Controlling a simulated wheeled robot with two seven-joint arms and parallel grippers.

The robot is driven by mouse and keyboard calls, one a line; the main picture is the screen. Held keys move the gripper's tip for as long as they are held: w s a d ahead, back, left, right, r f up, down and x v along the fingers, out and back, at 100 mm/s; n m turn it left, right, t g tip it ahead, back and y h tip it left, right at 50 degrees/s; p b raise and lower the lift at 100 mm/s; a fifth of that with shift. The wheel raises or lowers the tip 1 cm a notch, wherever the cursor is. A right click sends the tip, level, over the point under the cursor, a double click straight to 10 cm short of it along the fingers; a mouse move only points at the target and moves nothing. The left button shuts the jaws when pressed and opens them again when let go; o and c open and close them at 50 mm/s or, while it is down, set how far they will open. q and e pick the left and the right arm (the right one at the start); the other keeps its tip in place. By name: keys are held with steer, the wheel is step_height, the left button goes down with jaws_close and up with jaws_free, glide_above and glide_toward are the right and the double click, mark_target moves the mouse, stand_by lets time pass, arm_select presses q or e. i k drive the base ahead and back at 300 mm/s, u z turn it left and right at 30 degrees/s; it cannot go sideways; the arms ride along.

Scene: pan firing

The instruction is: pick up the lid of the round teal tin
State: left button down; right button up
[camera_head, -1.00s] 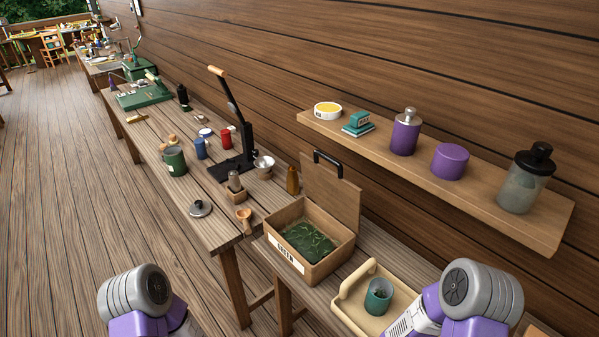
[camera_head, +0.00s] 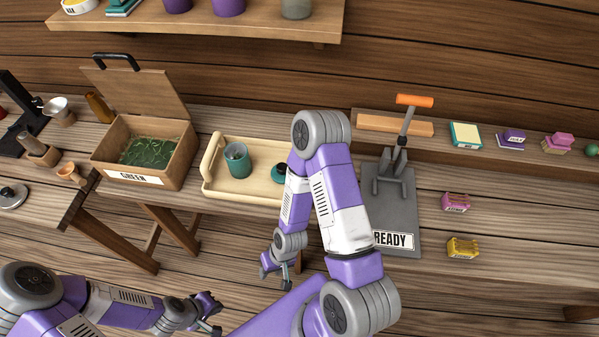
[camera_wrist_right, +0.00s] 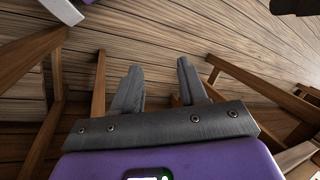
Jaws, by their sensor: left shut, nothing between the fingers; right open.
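The round teal tin (camera_head: 238,163) stands upright and open-topped on a cream wooden tray (camera_head: 215,168), with something inside it. A small teal piece with a dark top (camera_head: 279,172), seemingly its lid, lies at the tray's right side, partly hidden by my right arm. My right gripper (camera_head: 285,275) is open and empty, low in front of the table edge, below the tray in the picture. In the right wrist view its two fingers (camera_wrist_right: 160,85) are apart over plank floor. My left gripper (camera_head: 212,317) is shut and empty, lower left, away from the table.
A wooden box labelled GREEN (camera_head: 150,178) with its lid raised stands left of the tray. A grey press (camera_head: 392,205) on a READY mat stands to the right. Pink (camera_head: 455,203) and yellow (camera_head: 462,248) small packs lie beyond it. A shelf (camera_head: 200,25) runs above.

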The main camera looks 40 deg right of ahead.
mark_target(278, 171)
steer(key=z, duration=0.7)
steer(key=k, duration=0.75)
steer(key=u, duration=1.35)
steer(key=i, duration=1.6)
steer(key=z, duration=3.2)
